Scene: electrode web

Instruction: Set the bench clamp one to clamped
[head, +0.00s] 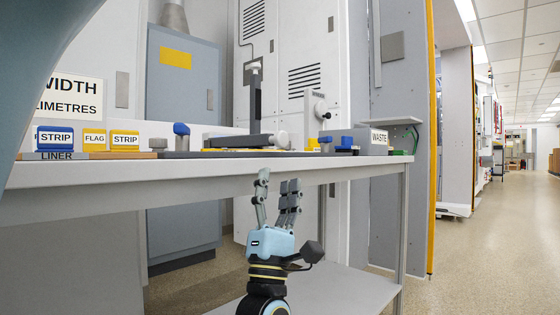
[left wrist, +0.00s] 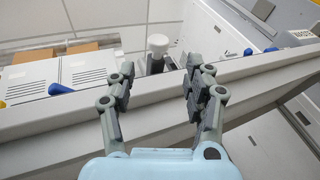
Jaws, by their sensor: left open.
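A blue-handled part (head: 181,130) stands with its handle up on the bench, left of centre. More blue parts (head: 346,144) sit at the right end, near the waste label. I cannot tell which is bench clamp one, as no label for it is legible. My left gripper (head: 277,184) is open and empty, fingers up, in front of and just below the bench's front edge. In the left wrist view, its spread fingers (left wrist: 160,78) overlap the bench edge, with a blue part (left wrist: 60,88) to the left and another (left wrist: 248,51) to the right. My right gripper is out of view.
A dark post (head: 255,95) and a dark bar with a white knob (head: 282,139) stand mid-bench. Strip and flag labels (head: 95,139) line the left side. The bench's front edge (head: 120,178) lies close to my left gripper. Open floor (head: 490,235) shows at right.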

